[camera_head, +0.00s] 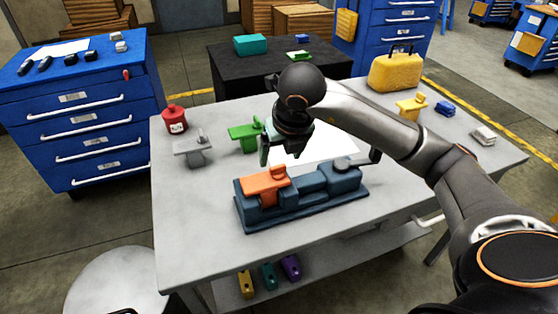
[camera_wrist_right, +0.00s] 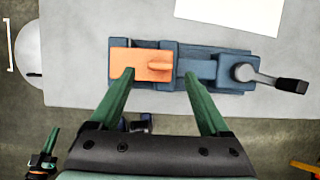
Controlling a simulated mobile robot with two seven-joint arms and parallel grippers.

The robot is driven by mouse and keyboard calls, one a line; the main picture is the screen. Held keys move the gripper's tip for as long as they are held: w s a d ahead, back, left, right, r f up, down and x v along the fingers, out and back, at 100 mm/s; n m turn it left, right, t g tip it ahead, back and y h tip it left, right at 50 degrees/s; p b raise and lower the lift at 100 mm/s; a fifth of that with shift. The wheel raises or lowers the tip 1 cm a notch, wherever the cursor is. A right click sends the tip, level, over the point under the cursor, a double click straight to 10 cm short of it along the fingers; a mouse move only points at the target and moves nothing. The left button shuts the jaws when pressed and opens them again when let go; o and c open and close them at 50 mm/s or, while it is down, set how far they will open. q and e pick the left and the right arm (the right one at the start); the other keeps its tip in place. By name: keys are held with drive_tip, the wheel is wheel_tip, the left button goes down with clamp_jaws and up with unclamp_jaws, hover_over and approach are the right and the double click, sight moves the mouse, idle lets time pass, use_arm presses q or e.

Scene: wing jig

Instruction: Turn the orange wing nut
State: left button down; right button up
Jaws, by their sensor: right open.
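The orange wing nut (camera_head: 264,184) is a flat-topped block with a small raised tab. It sits at the left end of a dark blue vise-like jig (camera_head: 312,200) on the grey table, and also shows in the right wrist view (camera_wrist_right: 140,66). My right gripper (camera_head: 278,154) is above and behind the jig in the head view, open and empty. In the wrist view its green fingers (camera_wrist_right: 159,76) are apart, the left tip overlapping the orange block in the picture. A green finger of what looks like my left gripper (camera_wrist_right: 48,146) shows at lower left there; its opening is unclear.
Similar grey (camera_head: 194,149) and green (camera_head: 243,135) pieces and a red canister (camera_head: 174,119) stand at the table's left. A yellow piece (camera_head: 411,107) stands at right. The table's front left (camera_head: 190,220) is bare.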

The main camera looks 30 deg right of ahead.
drive_tip(key=d+p+v, duration=0.1)
drive_tip(key=v, duration=0.7)
drive_tip(key=shift+a+r, duration=0.2)
drive_tip(key=shift+a, duration=0.3)
